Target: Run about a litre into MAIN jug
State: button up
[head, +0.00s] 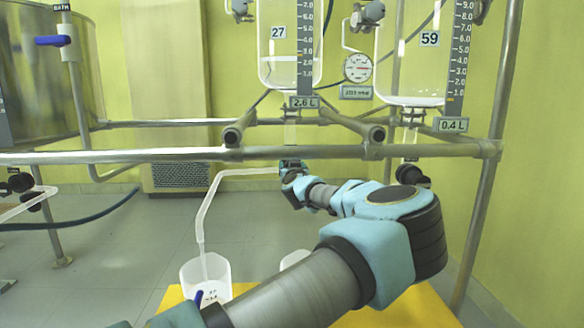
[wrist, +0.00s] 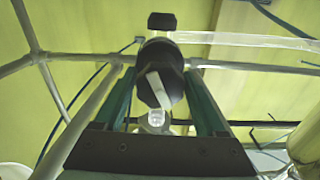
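My gripper (head: 291,170) is at the valve below the vessel (head: 279,72) marked 27, whose display (head: 304,102) reads 2.6 L. In the wrist view, my two green fingers (wrist: 160,92) stand apart on either side of a round black valve knob (wrist: 173,75) with a tilted white bar. I cannot tell whether they press on it. A clear tube (head: 206,208) runs left from this valve and bends down into a white jug (head: 190,269) on the yellow surface. The jug's label is mostly hidden by my arm; a partial "M" seems to show. No liquid is clearly visible in the jug.
A second vessel (head: 411,88) marked 59 reads 0.4 L on its display (head: 450,125). Another white container (head: 293,258) stands partly behind my arm. A steel rail (head: 180,156) crosses above my gripper. A tank with a blue-handled BATH tap (head: 53,41) stands left.

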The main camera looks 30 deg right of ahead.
jog(key=c, duration=1)
jog(key=shift+m, duration=0.3)
jog(key=m+b, duration=0.1)
jog(key=m, duration=0.4)
jog(key=shift+d+f+m, duration=0.1)
jog(key=shift+m, duration=0.2)
jog(key=m, duration=1)
jog(key=shift+f+m, duration=0.1)
jog(key=shift+m, duration=0.3)
jog(key=m, duration=0.5)
